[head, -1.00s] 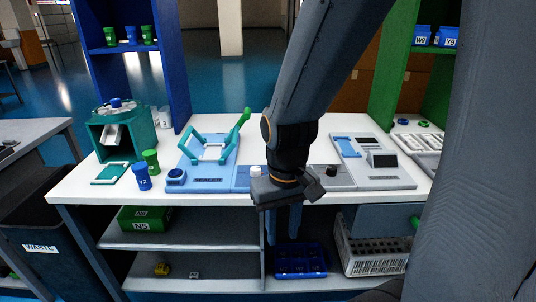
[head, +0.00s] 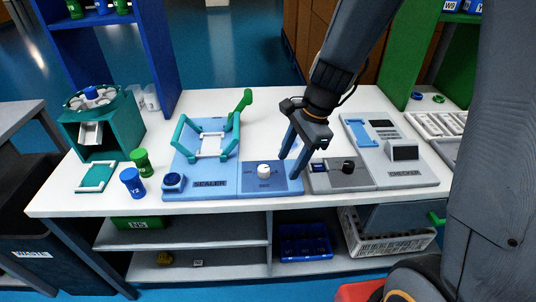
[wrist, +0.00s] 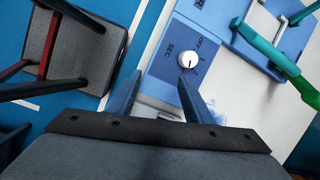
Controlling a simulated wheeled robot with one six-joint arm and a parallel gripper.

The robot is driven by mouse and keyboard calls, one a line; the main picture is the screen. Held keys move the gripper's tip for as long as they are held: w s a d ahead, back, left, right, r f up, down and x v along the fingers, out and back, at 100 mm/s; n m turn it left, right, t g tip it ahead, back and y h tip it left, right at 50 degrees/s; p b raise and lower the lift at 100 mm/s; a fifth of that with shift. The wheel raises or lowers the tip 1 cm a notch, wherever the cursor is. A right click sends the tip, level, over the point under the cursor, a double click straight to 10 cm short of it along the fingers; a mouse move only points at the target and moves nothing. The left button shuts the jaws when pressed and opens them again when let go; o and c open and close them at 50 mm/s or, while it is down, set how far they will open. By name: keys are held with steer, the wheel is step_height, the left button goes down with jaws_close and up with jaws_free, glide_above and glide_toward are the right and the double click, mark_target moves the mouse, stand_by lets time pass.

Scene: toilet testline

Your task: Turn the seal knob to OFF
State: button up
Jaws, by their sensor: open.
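The seal knob is a small white round knob (head: 264,171) on the blue SEC panel (head: 283,187), right of the SEALER label. In the wrist view the knob (wrist: 187,61) has a dark pointer mark, with OFF and number marks printed beside it; which mark it points at is too small to tell. My gripper (head: 288,167) is open and empty, fingers pointing down, just right of the knob in the head view. In the wrist view the knob lies just beyond the tip of the right finger, not between the fingers (wrist: 160,75).
The blue sealer (head: 202,184) with its green-handled frame stands left of the knob. A grey panel with a black knob (head: 348,167) and the checker (head: 412,180) are on the right. Blue and green jars (head: 132,183) stand at the front left.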

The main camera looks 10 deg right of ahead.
mark_target(264, 168)
steer(key=w+a+m+y+p, duration=0.1)
steer(key=w+a+m+p, duration=0.15)
steer(key=w+m, duration=0.35)
steer(key=shift+m, duration=0.3)
steer(key=x, duration=0.4)
steer(key=s+b+x, duration=0.1)
steer(key=x, duration=0.2)
steer(key=shift+a, duration=0.45)
steer(key=shift+r, duration=0.1)
steer(key=shift+c, duration=0.2)
steer(key=c, duration=1)
